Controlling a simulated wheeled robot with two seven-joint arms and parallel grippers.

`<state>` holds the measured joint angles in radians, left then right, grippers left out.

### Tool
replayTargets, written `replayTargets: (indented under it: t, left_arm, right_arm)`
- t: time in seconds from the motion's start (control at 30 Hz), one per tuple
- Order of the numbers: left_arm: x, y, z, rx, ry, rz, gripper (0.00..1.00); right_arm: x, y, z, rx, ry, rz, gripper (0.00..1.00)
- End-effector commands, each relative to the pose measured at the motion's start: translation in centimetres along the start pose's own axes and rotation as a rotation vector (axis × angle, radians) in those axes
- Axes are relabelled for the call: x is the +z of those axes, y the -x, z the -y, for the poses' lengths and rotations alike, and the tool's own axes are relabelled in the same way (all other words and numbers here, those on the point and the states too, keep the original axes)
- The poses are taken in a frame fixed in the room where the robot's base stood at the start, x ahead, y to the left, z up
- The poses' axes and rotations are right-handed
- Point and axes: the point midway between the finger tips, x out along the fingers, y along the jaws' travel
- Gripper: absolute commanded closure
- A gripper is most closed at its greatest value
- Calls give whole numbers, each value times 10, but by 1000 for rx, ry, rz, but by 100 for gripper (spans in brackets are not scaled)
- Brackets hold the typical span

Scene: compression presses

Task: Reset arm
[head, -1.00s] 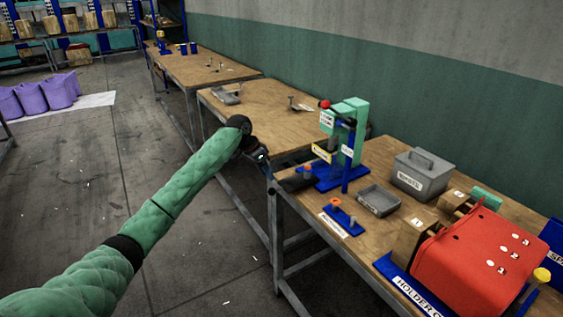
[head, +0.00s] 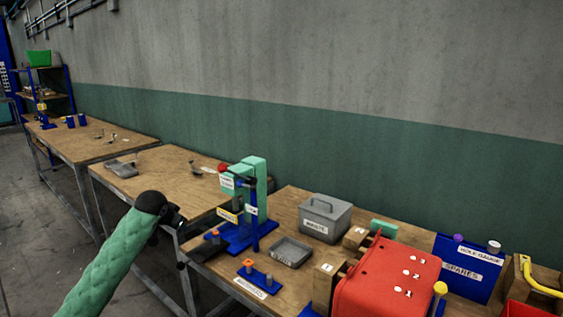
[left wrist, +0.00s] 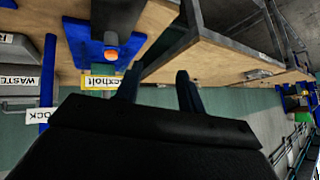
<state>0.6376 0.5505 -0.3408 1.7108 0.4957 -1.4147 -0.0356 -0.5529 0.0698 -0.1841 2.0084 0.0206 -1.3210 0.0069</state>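My left arm comes in from the lower left in a green quilted sleeve. Its dark gripper (head: 176,217) is in front of the gap between two wooden tables, left of the press. In the left wrist view the two dark fingers (left wrist: 158,88) stand apart with nothing between them. The press (head: 254,180), green on a blue base with a red knob, stands at the near table's left end. In the left wrist view, a blue plate with an orange-topped peg (left wrist: 111,45) and a yellow label (left wrist: 102,81) show beyond the fingers.
The middle table (head: 160,180) is mostly bare. Open floor (head: 30,215) lies at the left.

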Motion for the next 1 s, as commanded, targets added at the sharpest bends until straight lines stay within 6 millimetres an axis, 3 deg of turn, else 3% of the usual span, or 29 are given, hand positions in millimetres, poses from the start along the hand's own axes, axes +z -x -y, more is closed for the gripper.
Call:
replayTargets:
  t: [0.27, 0.47, 0.77, 1.0]
  left_arm:
    - [48, -21, -65, -54, 10, -38, 61]
    - [104, -36, -119, -65, 28, -27, 61]
    - [204, -51, -196, -45, 60, 38, 61]
    - [294, -52, -259, -2, 100, 124, 61]
  right_arm:
    - [0, 0, 0, 0, 0, 0, 100]
    - [0, 0, 0, 0, 0, 0, 100]
    - [0, 0, 0, 0, 0, 0, 100]
    - [0, 0, 0, 0, 0, 0, 100]
